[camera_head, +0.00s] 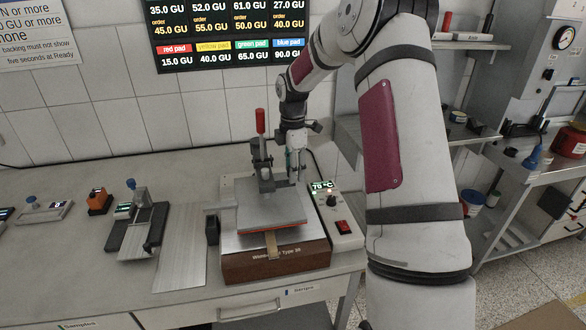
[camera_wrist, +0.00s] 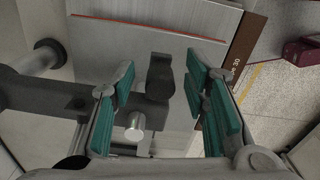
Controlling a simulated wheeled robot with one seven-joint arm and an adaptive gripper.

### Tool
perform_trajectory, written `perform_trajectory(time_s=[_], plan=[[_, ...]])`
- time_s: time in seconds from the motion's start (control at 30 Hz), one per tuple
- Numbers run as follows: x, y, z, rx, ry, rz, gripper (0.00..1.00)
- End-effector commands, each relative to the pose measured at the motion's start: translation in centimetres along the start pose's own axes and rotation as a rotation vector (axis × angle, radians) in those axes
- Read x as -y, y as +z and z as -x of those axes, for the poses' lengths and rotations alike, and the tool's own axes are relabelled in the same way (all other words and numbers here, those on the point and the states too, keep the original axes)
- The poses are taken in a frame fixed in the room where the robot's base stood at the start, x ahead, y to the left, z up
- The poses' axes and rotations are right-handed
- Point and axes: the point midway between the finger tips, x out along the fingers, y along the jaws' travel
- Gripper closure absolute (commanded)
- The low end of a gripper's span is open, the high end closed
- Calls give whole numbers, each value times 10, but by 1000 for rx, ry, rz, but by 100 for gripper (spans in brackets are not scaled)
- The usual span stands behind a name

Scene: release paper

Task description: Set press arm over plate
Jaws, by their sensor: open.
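The press stands at the middle of the bench, with a brown base (camera_head: 275,262) and a flat grey upper plate (camera_head: 272,210). A red line shows along the upper plate's front edge. A red-handled lever (camera_head: 260,122) stands upright behind the plate. My gripper (camera_head: 293,165) is at the back of the press, just right of the lever. In the wrist view my gripper (camera_wrist: 165,100) has its teal finger pads wide apart. A dark knob (camera_wrist: 160,77) and a short metal pin (camera_wrist: 135,127) show between the fingers, not gripped. Whether the fingers touch the press cannot be told.
A control box (camera_head: 342,222) with a green display and red switch is right of the press. Left of it are a metal sheet (camera_head: 181,247), a black clamp fixture (camera_head: 138,225) and an orange block (camera_head: 98,201). The bench's left rear is clear.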

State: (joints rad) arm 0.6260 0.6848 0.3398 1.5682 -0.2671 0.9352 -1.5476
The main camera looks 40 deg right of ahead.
Motion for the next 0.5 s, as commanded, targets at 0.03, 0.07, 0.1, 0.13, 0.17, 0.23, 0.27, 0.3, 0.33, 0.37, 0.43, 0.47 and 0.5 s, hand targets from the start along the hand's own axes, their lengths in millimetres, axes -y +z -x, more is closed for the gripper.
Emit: perform_trajectory(time_s=[0.03, 0.07, 0.1, 0.13, 0.17, 0.23, 0.27, 0.3, 0.33, 0.37, 0.43, 0.47, 0.5], plan=[[0, 0, 2, 0, 1, 0, 59], [0, 0, 3, 0, 2, 0, 59], [-1, 0, 6, 0, 2, 0, 59], [-1, 0, 10, 0, 2, 0, 59], [-1, 0, 13, 1, 3, 0, 59], [-1, 0, 24, 1, 4, 0, 59], [-1, 0, 30, 1, 4, -1, 59], [-1, 0, 39, 2, 6, -1, 59], [-1, 0, 45, 1, 4, -1, 59], [-1, 0, 51, 1, 5, -2, 59], [-1, 0, 66, 1, 6, -1, 59], [-1, 0, 72, 1, 4, 0, 59], [-1, 1, 80, 1, 4, 0, 59]])
